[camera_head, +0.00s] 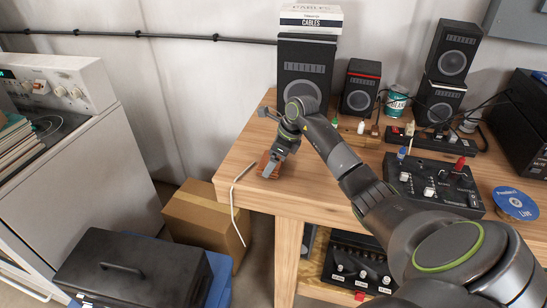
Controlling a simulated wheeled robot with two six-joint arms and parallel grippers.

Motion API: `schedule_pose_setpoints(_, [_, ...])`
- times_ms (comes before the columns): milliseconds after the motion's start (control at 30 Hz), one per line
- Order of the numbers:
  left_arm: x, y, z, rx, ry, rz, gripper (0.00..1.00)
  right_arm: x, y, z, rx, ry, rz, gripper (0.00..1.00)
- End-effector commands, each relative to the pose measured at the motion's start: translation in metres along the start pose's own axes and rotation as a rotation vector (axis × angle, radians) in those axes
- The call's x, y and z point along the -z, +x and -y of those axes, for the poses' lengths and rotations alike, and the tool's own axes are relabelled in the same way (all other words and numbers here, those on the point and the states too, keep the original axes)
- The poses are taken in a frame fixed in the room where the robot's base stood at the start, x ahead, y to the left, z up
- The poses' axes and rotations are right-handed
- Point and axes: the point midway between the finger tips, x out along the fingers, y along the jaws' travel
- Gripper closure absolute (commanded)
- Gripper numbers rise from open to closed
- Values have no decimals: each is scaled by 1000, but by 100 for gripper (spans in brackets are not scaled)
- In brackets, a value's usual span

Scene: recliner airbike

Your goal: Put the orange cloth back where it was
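My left gripper is out of view.
Black speakers (302,62) stand along the back of the bench. A mixer (435,185) and a blue disc (515,203) lie at the right. A white cable (233,205) hangs over the left edge. A cardboard box (205,215) and a black case (135,270) stand below left.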

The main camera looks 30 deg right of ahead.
Motion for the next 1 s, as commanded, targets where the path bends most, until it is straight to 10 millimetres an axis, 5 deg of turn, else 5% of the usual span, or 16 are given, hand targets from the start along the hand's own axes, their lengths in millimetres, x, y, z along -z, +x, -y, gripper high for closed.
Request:
schedule_pose_setpoints(67, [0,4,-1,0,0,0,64,1,3,0,0,0,0,32])
schedule_pose_setpoints(100, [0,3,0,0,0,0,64,1,2,0,0,0,0,12])
schedule_pose_setpoints(200, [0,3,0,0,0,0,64,1,2,0,0,0,0,0])
schedule_pose_setpoints(567, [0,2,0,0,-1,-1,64,0,-6,1,3,-1,1,0])
schedule_pose_setpoints(1000, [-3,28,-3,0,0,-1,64,0,-94,1,6,-1,1,0])
